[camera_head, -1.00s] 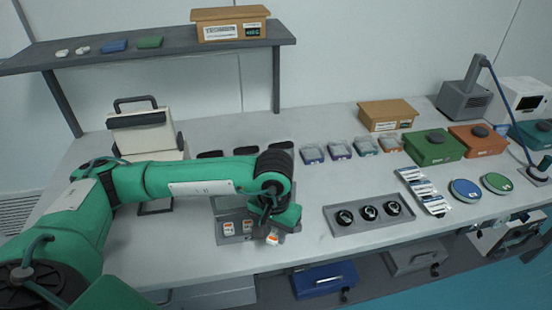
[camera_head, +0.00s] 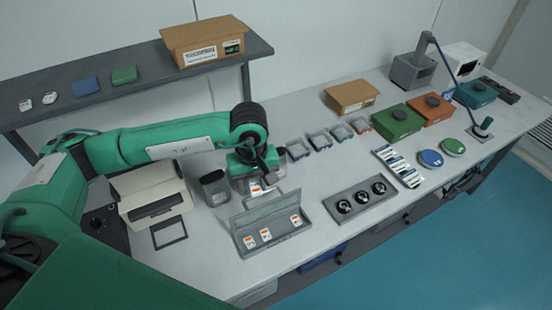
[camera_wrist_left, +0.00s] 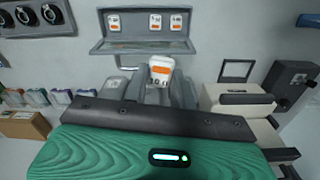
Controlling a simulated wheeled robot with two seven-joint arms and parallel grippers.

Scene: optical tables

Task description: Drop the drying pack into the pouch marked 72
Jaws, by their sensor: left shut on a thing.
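My left gripper (camera_head: 262,184) is shut on a drying pack (camera_head: 258,188), a small white pack with an orange label. It holds the pack above the table, behind the grey case (camera_head: 238,248). The wrist view shows the held pack (camera_wrist_left: 159,68) between the fingers. A dark open-topped pouch (camera_head: 215,188) stands left of the gripper in the head view. Other pouches are partly hidden behind my gripper and arm. I cannot read a 72 on any pouch. My right gripper is not in view.
The open case holds several spare packs, including one at its right end (camera_head: 295,220). A tray with three round black parts (camera_head: 360,200) lies to the right. A beige box (camera_head: 152,190) stands left of the pouches. A shelf (camera_head: 130,80) runs above the back left.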

